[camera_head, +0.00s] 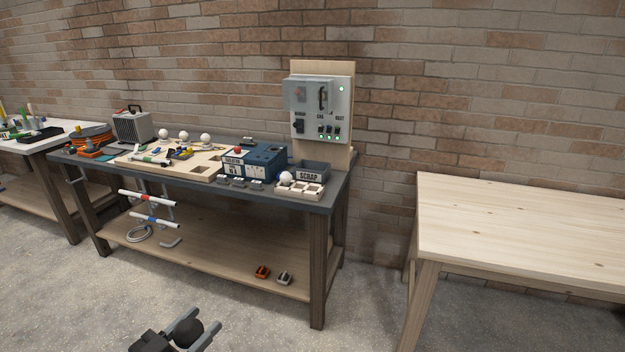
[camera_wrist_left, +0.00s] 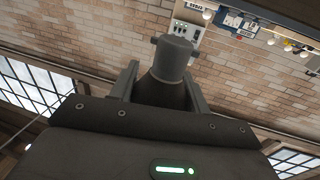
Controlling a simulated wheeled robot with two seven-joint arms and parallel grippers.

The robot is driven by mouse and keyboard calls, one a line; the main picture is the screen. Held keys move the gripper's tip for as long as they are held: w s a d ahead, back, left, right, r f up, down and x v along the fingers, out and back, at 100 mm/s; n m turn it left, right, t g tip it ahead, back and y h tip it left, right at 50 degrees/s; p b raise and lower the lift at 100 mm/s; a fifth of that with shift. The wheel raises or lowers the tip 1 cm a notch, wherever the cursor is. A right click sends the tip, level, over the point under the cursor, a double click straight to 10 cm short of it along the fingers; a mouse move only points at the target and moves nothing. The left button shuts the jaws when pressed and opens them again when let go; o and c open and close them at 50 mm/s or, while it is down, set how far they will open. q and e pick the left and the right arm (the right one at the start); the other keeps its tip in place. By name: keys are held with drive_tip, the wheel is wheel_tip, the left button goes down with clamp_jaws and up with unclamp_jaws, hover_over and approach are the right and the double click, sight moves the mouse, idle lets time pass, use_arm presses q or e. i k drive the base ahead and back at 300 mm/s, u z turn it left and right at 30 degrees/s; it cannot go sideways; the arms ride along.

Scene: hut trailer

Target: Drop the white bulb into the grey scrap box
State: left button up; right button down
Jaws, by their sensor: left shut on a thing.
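My left gripper (camera_head: 196,333) is low in front of the bench, over the floor. It is shut on a dark, round bulb-like thing (camera_head: 188,333). In the left wrist view this thing (camera_wrist_left: 172,60) shows a grey cap with small side pins and a dark body between the fingers. A white bulb (camera_head: 286,178) sits at the white compartment tray (camera_head: 290,192) near the bench's right end. The grey scrap box (camera_head: 312,168), labelled SCRAP, stands just behind that tray; its inside is mostly hidden. Several more white bulbs (camera_head: 184,135) stand at the back of the bench. My right gripper is not in view.
A blue box (camera_head: 262,160) stands left of the scrap box, and a switch panel (camera_head: 320,108) rises behind it. The dark bench (camera_head: 325,206) has a lower shelf (camera_head: 200,255). An empty wooden table (camera_head: 520,225) stands at right. The floor between is clear.

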sight(309, 177)
drive_tip(key=z, duration=0.5)
drive_tip(key=i, duration=0.7)
drive_tip(key=z, duration=0.55)
drive_tip(key=i, duration=0.75)
drive_tip(key=u, duration=0.65)
drive_tip(key=i, duration=0.7)
drive_tip(key=u, duration=0.5)
